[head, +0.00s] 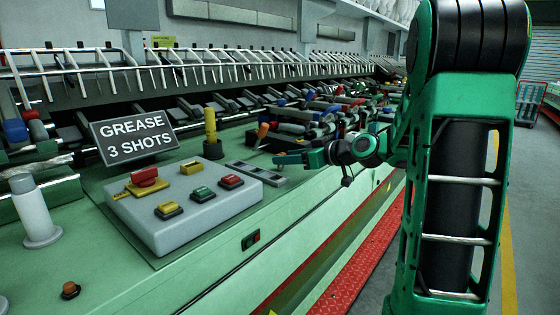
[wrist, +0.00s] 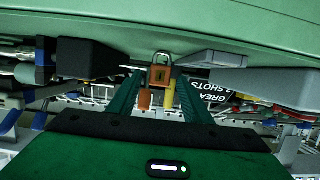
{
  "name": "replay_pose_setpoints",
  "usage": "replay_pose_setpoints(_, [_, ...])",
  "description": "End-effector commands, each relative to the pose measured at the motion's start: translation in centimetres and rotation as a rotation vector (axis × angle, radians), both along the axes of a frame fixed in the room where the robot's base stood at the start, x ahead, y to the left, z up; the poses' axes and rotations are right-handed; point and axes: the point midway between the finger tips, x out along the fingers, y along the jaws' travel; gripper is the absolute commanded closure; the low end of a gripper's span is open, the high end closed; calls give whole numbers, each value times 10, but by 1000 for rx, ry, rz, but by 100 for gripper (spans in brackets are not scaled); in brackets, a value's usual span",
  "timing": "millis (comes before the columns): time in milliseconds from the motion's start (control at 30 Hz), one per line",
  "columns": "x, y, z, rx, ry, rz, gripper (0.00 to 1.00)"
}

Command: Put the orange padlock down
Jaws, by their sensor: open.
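The orange padlock (wrist: 161,76) shows in the wrist view between the tips of my gripper (wrist: 158,80). Its shackle points to the top of the picture, toward the green machine surface (wrist: 200,20). The fingers are apart, one on each side of the padlock. I cannot tell whether they touch it, or whether it rests on the surface. In the head view my gripper (head: 292,158) is low over the green bench (head: 235,217), right of the grey button box. I cannot make out the padlock there.
The grey button box (head: 205,205) and the "GREASE 3 SHOTS" sign (head: 134,136) stand left of my gripper. A yellow post (head: 211,128) and a dark slotted strip (head: 255,172) are nearby. Cluttered rods lie behind.

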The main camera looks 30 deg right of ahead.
Motion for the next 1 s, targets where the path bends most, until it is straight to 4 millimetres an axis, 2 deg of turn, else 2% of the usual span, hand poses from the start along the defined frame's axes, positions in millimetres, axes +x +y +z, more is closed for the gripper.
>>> replay_pose_setpoints(100, [-23,-11,8,0,-1,-5,55])
replay_pose_setpoints(333, [-58,-25,20,-1,-1,-4,55])
replay_pose_setpoints(500, [-72,-31,24,-1,0,-2,55])
replay_pose_setpoints(700, [-77,-31,25,-1,5,0,55])
replay_pose_setpoints(767, [-78,-27,20,-3,29,-1,55])
replay_pose_setpoints(867, [-87,-16,2,-7,125,-7,55])
replay_pose_setpoints(1000, [-117,2,-39,-15,350,-52,55])
